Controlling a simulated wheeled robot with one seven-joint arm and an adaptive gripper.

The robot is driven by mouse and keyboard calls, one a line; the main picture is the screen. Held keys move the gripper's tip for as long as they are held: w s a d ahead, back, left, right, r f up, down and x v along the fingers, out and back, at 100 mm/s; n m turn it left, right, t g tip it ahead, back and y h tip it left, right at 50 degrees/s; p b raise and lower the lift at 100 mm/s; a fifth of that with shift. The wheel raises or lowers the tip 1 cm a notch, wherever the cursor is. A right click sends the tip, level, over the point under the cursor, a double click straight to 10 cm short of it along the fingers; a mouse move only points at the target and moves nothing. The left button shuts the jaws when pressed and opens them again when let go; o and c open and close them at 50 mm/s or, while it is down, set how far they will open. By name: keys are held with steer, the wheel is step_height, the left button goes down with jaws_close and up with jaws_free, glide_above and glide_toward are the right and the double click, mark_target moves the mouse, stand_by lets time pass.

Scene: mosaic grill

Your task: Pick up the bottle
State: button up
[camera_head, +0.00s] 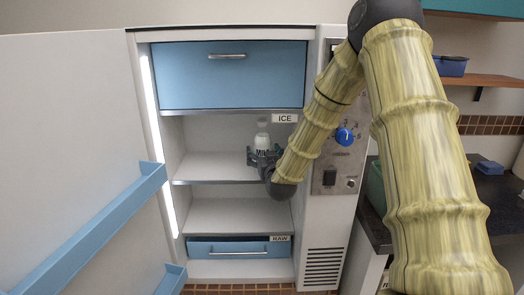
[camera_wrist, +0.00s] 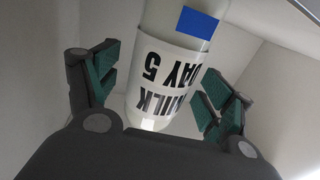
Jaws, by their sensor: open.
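In the wrist view the bottle (camera_wrist: 167,85) shows upside down, with "MILK DAY 5" lettering and a blue patch. My gripper (camera_head: 262,160) is at the bottle inside the fridge and hides its lower part in the head view. In the wrist view my gripper (camera_wrist: 158,88) is open, one finger on each side of the bottle, with a visible gap on both sides.
A blue drawer (camera_head: 230,75) is above the shelf, near an "ICE" tag. A lower shelf (camera_head: 235,214) is empty above a blue "RAW" drawer (camera_head: 235,248). The open fridge door (camera_head: 70,150) with blue racks stands at left. A control panel (camera_head: 335,150) is at right, beside a dark counter (camera_head: 495,205).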

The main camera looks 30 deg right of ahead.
steer(key=shift+w+d, duration=0.2)
steer(key=shift+w, duration=0.45)
steer(key=shift+c, duration=0.3)
steer(key=c, duration=1.4)
steer(key=shift+c, duration=0.5)
steer(key=shift+r, duration=0.15)
